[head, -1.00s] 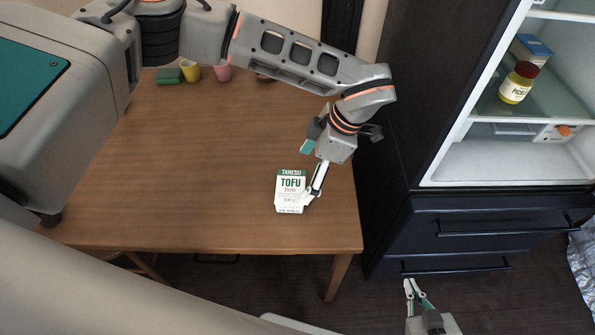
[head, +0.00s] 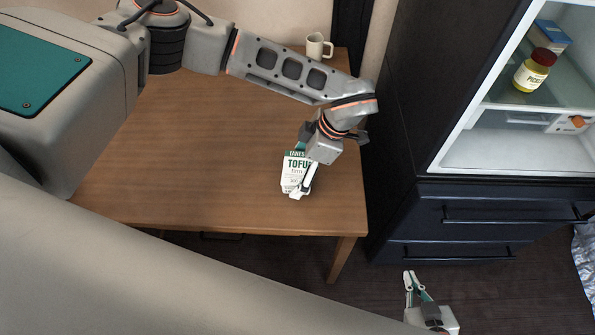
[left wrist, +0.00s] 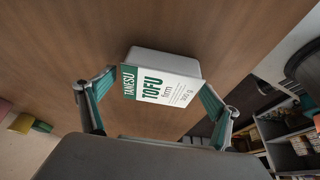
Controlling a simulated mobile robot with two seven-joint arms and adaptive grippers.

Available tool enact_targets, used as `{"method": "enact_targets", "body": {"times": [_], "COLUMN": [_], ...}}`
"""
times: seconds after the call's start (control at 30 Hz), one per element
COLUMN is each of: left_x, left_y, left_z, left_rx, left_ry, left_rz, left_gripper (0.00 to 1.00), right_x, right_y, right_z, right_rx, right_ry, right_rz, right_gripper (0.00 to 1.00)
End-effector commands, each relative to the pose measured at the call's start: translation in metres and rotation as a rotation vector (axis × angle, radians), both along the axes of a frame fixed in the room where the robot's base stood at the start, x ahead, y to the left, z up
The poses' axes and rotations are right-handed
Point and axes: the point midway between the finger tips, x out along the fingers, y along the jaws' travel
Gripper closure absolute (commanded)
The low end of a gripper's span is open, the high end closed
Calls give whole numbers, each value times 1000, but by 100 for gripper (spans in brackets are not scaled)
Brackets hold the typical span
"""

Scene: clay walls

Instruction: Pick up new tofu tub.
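The tofu tub (head: 292,173), white with a green band and the word TOFU, rests on the wooden table near its front right part. In the left wrist view the tub (left wrist: 164,78) lies between and just beyond my fingertips, label facing the camera. My left gripper (head: 302,170) is open above it, one finger on the near side, the other on the far side. In the left wrist view the teal pads flank the tub close to its edges; firm contact cannot be made out. My right gripper (head: 414,278) is low at the bottom right, apparently open and empty.
The wooden table (head: 210,180) is mostly clear around the tub. A white mug (head: 317,47) stands at its back. An open dark fridge (head: 430,120) stands right of the table, with a yellow-labelled jar (head: 531,75) and a blue box (head: 550,36) inside.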

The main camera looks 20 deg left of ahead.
Motion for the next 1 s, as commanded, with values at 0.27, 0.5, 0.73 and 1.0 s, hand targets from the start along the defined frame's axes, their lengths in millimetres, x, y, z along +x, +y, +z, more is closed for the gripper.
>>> {"method": "enact_targets", "body": {"times": [0.27, 0.5, 0.73, 1.0], "left_x": [0, 0, 1, 2], "left_y": [0, 0, 0, 0], "left_z": [1, 2, 19, 80], "left_rx": [0, 0, 0, 0], "left_ry": [0, 0, -2, -9], "left_rz": [1, 0, 0, 0], "left_gripper": [60, 61, 61, 61], "right_x": [0, 1, 1, 2], "right_y": [0, -1, 0, 0], "right_z": [0, 1, 3, 8], "right_rx": [0, 0, 0, 6], "right_ry": [-1, -1, -3, -6], "right_rz": [-1, -1, -1, -2], "right_gripper": [100, 100, 100, 100]}}
